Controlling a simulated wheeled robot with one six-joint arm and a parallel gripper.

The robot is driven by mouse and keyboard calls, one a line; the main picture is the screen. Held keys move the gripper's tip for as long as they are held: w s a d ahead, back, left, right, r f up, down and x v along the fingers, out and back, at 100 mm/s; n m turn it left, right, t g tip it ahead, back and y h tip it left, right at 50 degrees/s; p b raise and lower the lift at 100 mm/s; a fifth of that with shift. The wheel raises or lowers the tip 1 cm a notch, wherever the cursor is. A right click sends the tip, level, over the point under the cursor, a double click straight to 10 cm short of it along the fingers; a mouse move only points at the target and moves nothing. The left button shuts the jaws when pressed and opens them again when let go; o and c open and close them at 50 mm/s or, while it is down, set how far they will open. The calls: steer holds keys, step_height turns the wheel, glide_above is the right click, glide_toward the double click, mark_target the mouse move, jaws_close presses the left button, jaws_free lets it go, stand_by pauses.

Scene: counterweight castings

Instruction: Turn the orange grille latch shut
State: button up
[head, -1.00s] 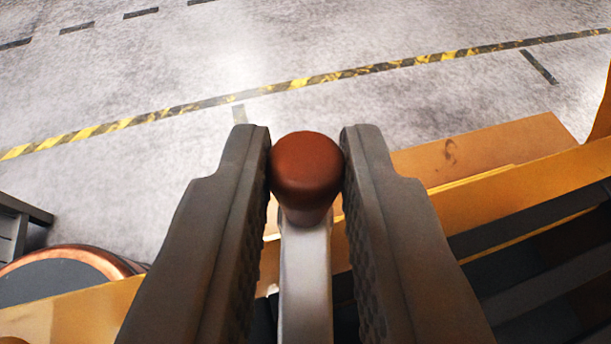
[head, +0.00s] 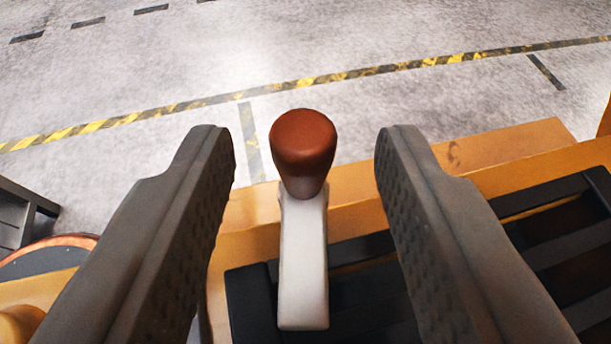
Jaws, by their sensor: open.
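The latch is a pale grey lever (head: 303,262) with a rounded orange-red knob (head: 303,145) at its far end. It stands in the middle of the head view, over the dark slatted grille (head: 362,292) and the orange frame (head: 350,195). My gripper (head: 305,140) is open, one finger on each side of the knob. There is a clear gap between each finger and the knob, and neither touches it. The grille is partly hidden behind my right finger.
Grey concrete floor (head: 200,60) lies beyond the orange frame, crossed by a yellow-black striped line (head: 330,77). A dark slatted object (head: 18,215) and a dark round thing with a copper-coloured rim (head: 50,258) are at the left. More grille slats show at the right.

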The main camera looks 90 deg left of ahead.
steer(key=v, duration=1.6)
